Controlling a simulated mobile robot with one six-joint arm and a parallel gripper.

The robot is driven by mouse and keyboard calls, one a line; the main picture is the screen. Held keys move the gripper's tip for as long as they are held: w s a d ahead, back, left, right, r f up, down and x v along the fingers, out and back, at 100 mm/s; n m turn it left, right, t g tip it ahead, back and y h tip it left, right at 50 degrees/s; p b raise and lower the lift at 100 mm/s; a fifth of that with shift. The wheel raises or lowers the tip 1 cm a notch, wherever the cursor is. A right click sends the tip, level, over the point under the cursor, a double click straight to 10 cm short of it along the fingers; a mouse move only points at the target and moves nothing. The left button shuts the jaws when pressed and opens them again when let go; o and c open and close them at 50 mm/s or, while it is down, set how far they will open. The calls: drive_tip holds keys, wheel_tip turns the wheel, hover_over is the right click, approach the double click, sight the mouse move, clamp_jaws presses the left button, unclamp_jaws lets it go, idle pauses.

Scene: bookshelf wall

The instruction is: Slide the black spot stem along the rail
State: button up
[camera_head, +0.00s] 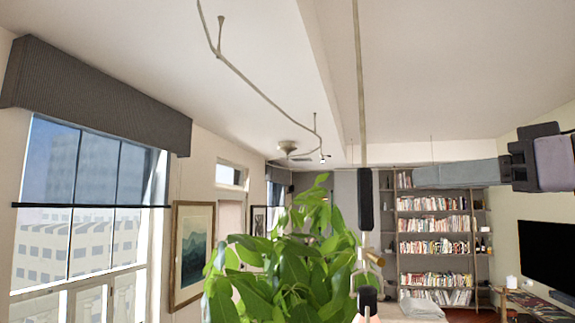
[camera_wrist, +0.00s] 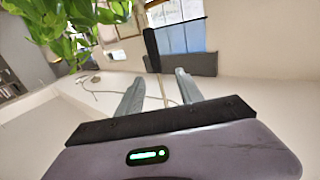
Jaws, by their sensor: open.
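The black spot stem (camera_head: 365,200) hangs upright in the head view, at the lower end of a thin pale rod (camera_head: 360,90). A brass-coloured piece (camera_head: 374,258) shows below it. My gripper (camera_head: 418,175) reaches in from the right, open, its grey fingers pointing left towards the stem, with a gap in the picture. In the wrist view, which is upside down, the dark stem (camera_wrist: 152,50) and pale rod (camera_wrist: 164,92) appear in line with the space between my open fingers (camera_wrist: 158,80). Nothing is gripped. How far beyond the fingertips they lie is unclear. A curved rail (camera_head: 262,92) runs under the ceiling.
A leafy plant (camera_head: 285,260) stands left of and below the stem. A bookshelf (camera_head: 435,240) is behind, a dark television (camera_head: 548,252) at right, a window (camera_head: 85,200) at left. A ceiling beam (camera_head: 325,80) runs overhead. The air between gripper and stem looks clear.

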drive_tip(key=p+x, duration=0.5)
drive_tip(key=x, duration=1.1)
drive_tip(key=shift+w+d+f+p, duration=0.2)
drive_tip(key=shift+w+f+p, duration=0.1)
drive_tip(key=shift+w+p, duration=0.15)
drive_tip(key=shift+d, duration=0.25)
clamp_jaws()
